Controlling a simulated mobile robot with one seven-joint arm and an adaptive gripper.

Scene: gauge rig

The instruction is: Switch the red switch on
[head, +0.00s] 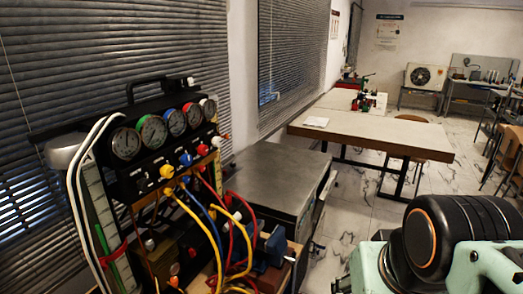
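The gauge rig (128,187) stands at the left, with a row of several round gauges (152,132) along its top. Yellow, blue and red hoses hang from the front. A small red part (174,281) shows low on the rig. I cannot tell which red part is the red switch, or its position. My gripper is not in view; only part of my arm shows at the lower right, apart from the rig.
A dark metal-topped cabinet (270,180) stands just right of the rig. A blue vise (275,245) sits near the hoses. A long pale table (372,132) stands behind. Marble-patterned floor (345,215) is open between the cabinet and my arm.

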